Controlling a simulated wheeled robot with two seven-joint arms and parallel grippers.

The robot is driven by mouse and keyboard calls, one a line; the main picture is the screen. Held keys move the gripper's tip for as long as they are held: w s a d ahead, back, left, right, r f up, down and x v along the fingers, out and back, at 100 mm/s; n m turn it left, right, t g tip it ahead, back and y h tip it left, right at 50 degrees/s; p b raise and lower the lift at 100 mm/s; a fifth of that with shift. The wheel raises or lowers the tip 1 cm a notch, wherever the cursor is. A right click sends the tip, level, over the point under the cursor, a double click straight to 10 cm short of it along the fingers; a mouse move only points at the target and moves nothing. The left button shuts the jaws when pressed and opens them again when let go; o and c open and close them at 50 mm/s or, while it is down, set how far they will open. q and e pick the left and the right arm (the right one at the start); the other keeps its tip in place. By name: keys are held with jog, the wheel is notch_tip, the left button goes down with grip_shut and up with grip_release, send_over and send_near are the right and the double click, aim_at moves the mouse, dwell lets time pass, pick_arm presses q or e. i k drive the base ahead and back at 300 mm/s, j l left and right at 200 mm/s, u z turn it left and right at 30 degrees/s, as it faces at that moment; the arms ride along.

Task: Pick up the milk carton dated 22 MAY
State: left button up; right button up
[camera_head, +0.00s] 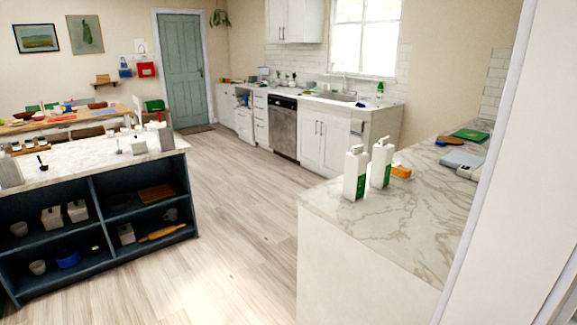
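Two white cartons with green lower parts stand upright, close together, near the left end of the marble counter on the right. The front carton (355,173) is nearer to me. The other carton (381,163) stands just behind it and to its right. Any printed date is too small to read, so I cannot tell which one is dated 22 MAY. Neither of my grippers is in view.
An orange item (401,172) lies beside the cartons on the marble counter (410,225). A dark shelved island (88,225) stands left. Open wooden floor (235,215) lies between.

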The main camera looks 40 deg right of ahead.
aim_at(356, 161)
jog(key=i+z, duration=0.15)
jog(key=i, duration=0.6)
jog(key=i+j+z, duration=0.15)
jog(key=i, duration=0.55)
jog(key=j, duration=0.1)
